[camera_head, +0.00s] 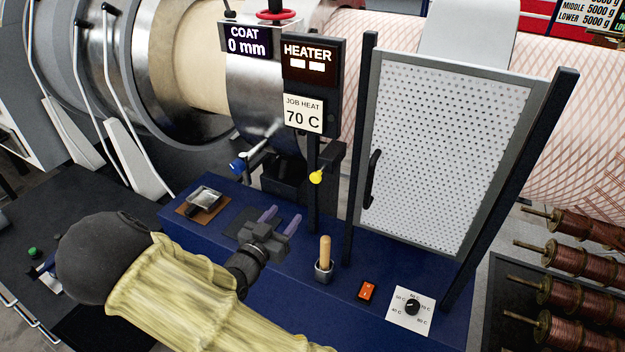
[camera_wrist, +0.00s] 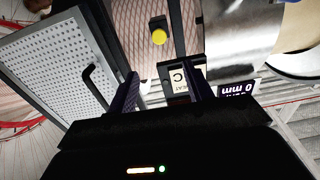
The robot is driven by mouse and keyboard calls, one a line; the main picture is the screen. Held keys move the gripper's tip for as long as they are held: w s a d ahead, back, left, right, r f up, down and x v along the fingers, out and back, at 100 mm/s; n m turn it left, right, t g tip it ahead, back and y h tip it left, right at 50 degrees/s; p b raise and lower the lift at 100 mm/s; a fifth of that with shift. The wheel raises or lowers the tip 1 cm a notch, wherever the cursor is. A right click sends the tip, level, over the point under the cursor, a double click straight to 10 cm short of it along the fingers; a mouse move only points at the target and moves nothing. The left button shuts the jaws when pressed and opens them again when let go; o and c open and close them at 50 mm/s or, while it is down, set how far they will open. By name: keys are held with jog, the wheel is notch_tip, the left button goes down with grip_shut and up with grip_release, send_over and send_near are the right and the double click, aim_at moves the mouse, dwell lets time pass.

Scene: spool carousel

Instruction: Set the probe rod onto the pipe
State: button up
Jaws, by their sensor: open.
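My gripper (camera_head: 281,219) is open and empty above the blue bench, its two purple fingers pointing toward the back. In the wrist view its fingers (camera_wrist: 164,88) stand apart with nothing between them. A yellow knob (camera_head: 317,177) sits at the end of a dark bracket beside the sign post, beyond my gripper; it also shows in the wrist view (camera_wrist: 158,36). It may be the probe rod's end, but I cannot tell. The large pipe (camera_head: 205,55) runs across the back, cream with metal bands. A blue-ended metal rod (camera_head: 238,166) slants up beside the pipe's metal section.
A perforated guard (camera_head: 440,150) stands right. Signs read COAT 0 mm, HEATER and JOB HEAT 70 C.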

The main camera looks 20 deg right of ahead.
aim_at(314, 179)
jog(key=p+x, duration=0.6)
jog(key=x, duration=0.9)
jog(key=shift+w+d+r, duration=0.1)
jog(key=shift+w+d, duration=0.05)
jog(key=shift+w, duration=0.1)
jog(key=shift+w+d+p, duration=0.2)
jog(key=shift+d+p, duration=0.15)
jog(key=shift+s, duration=0.15)
grip_shut()
